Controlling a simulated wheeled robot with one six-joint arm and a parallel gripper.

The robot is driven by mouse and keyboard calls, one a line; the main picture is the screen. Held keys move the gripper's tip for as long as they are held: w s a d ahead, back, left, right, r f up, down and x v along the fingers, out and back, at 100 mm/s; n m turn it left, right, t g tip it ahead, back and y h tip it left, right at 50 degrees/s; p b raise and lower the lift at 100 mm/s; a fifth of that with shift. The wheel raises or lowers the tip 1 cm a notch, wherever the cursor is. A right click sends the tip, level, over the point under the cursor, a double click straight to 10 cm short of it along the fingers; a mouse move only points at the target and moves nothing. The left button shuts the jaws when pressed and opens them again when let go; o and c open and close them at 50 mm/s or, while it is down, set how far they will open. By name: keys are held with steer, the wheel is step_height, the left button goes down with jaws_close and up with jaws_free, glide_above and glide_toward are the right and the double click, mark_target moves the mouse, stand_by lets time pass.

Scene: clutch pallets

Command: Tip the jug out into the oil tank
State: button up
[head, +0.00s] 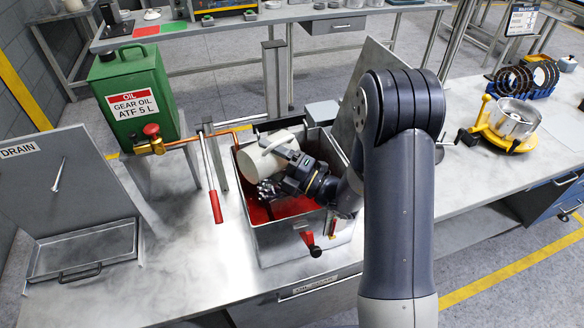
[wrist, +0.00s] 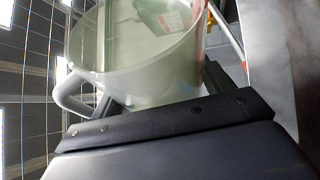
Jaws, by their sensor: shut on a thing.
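The cream jug (head: 262,160) is tipped on its side over the open metal tank (head: 262,242), its body leaning to the left. My gripper (head: 280,180) is shut on the jug, close to its lower right side. In the wrist view the jug (wrist: 140,65) fills the upper middle between my fingers, its curved handle (wrist: 68,92) at the left. Red oil (head: 292,206) shows in the tank below.
A green gear oil can (head: 130,90) with a brass tap stands left of the tank. A red-handled lever (head: 212,185) stands close to the tank's left wall. A drain tray (head: 85,255) lies at far left. A yellow fixture (head: 510,122) stands right.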

mark_target(293, 146)
steer(key=shift+w+d+r+m+t+p, duration=0.15)
steer(key=shift+r+m+t+p, duration=0.15)
steer(key=shift+m+p, duration=0.2)
steer(key=shift+w+d+r+m+t+p, duration=0.2)
steer(key=shift+r+m+t+p, duration=0.2)
steer(key=shift+m+p, duration=0.25)
steer(key=m+p, duration=0.1)
steer(key=d+r+m+t+p, duration=0.1)
steer(key=m, duration=0.1)
steer(key=shift+w, duration=0.4)
steer(key=shift+w+d+r+m+t+p, duration=0.1)
steer(key=shift+w+d+m+t+p, duration=0.1)
steer(key=shift+m+t, duration=0.25)
steer(key=shift+w+d+r+m+t+p, duration=0.15)
steer(key=shift+m+t, duration=0.1)
steer(key=shift+m, duration=0.35)
steer(key=shift+w+d+r+m+t+h, duration=0.1)
steer(key=shift+w+d+m+t+h, duration=0.25)
steer(key=shift+m, duration=0.65)
steer(key=shift+w+d+r+m+t+h, duration=0.15)
steer(key=shift+d+m+t+h, duration=0.2)
steer(key=shift+m+t, duration=0.45)
steer(key=shift+w+d+f+m+t+h, duration=0.1)
steer(key=shift+w+d+m+t+h, duration=0.2)
steer(key=shift+m, duration=0.9)
